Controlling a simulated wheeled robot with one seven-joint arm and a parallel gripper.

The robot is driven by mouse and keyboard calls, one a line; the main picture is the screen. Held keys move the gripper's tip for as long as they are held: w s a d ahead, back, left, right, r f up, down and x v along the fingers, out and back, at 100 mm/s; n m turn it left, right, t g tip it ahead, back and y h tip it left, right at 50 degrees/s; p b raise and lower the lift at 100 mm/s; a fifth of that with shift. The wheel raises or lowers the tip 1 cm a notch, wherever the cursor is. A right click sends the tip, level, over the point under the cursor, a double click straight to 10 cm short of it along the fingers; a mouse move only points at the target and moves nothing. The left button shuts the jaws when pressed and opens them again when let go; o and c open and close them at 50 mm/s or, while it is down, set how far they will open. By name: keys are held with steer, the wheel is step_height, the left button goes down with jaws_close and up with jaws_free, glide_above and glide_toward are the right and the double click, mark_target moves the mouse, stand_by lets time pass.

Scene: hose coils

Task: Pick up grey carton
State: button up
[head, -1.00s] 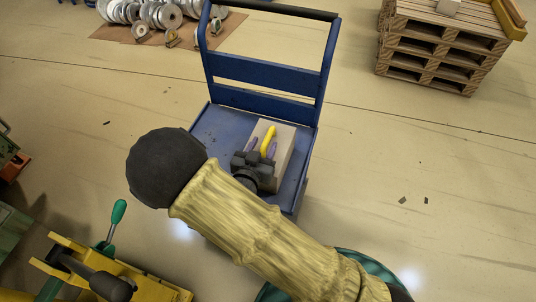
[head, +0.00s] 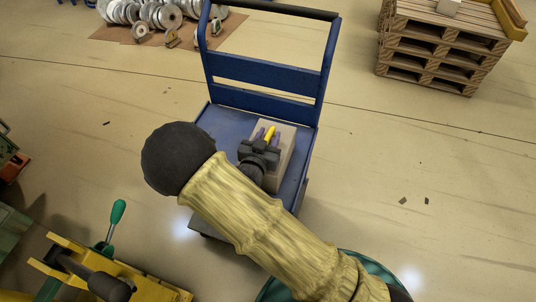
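The grey carton (head: 284,152) is a light grey-beige box on the deck of a blue platform trolley (head: 223,122). My gripper (head: 264,136) is over the carton in the head view, seen from behind its dark body. Its fingers are small, and the wrist covers part of them and the carton's near left side. A yellow piece (head: 270,132) shows at the gripper's far side, over the carton. I cannot tell whether the fingers touch the carton or how far apart they are.
The trolley's blue upright handle frame (head: 262,72) stands behind the carton. A wooden pallet stack (head: 432,50) is at upper right, and metal coils (head: 150,12) lie at upper left. Yellow equipment with a green-handled lever (head: 118,212) is at lower left.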

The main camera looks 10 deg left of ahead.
jaws_close()
stand_by(1.1)
steer(key=shift+r, duration=0.1)
